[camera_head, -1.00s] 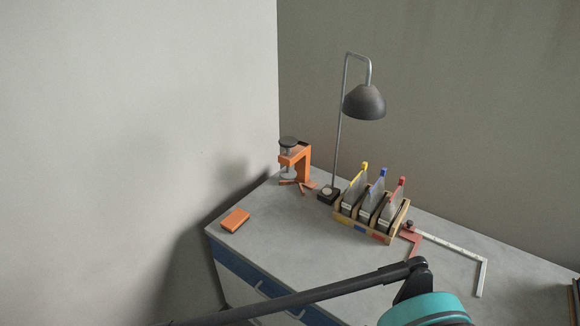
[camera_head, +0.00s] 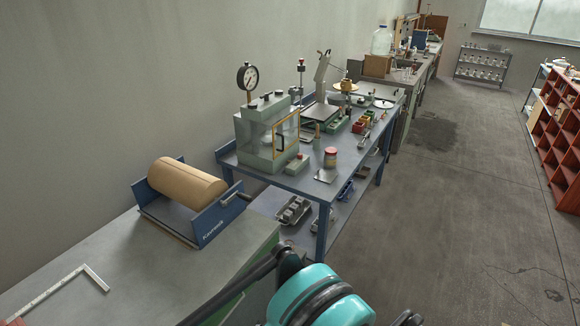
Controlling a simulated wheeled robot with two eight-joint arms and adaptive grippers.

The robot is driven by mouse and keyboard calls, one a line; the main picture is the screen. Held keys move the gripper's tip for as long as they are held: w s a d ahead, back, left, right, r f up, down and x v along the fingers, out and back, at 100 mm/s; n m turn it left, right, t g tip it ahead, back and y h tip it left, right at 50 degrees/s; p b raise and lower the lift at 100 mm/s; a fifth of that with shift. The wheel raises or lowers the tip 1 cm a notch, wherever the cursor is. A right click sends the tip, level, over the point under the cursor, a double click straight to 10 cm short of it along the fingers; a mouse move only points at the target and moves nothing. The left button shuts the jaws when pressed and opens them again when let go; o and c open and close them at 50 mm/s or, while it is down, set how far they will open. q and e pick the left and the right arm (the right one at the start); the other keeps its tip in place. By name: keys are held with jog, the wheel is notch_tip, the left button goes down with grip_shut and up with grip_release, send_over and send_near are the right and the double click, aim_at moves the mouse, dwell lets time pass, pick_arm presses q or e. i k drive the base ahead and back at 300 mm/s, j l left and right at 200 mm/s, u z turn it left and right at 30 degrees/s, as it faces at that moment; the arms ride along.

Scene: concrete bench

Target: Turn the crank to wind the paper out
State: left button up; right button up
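A brown paper roll (camera_head: 187,184) lies in a blue dispenser frame (camera_head: 211,222) on the grey bench, at the left of the view. A crank (camera_head: 237,195) with a dark handle sticks out from the right end of the dispenser, past the bench's edge. Parts of my arm, dark links and a teal joint, cross the bottom of the view. Neither of my grippers shows.
A blue workbench (camera_head: 322,189) stands just beyond the dispenser, with a green-grey cabinet with a gauge (camera_head: 267,135) and a red-lidded jar (camera_head: 330,157) on it. A white L-shaped square (camera_head: 62,287) lies at the bench's front left. Open floor (camera_head: 450,210) is at the right, with a red shelf (camera_head: 563,135) beyond.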

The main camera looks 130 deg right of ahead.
aim_at(195, 190)
jog(key=z, duration=3.5)
jog(key=i+l+z, duration=0.25)
jog(key=l+z, duration=0.15)
jog(key=l, duration=0.15)
jog(key=i+l+z, duration=1.05)
jog(key=z, duration=0.25)
jog(key=i+l, duration=0.1)
jog(key=i, duration=0.4)
jog(key=i+u, duration=0.1)
jog(key=i, duration=0.4)
jog(key=i+u, duration=0.2)
jog(key=u, duration=0.25)
jog(key=i+l+u, duration=0.15)
jog(key=u, duration=0.35)
jog(key=i+l+u, duration=0.25)
jog(key=u, duration=0.2)
jog(key=i+l+u, duration=0.15)
jog(key=u, duration=0.3)
jog(key=l, duration=0.1)
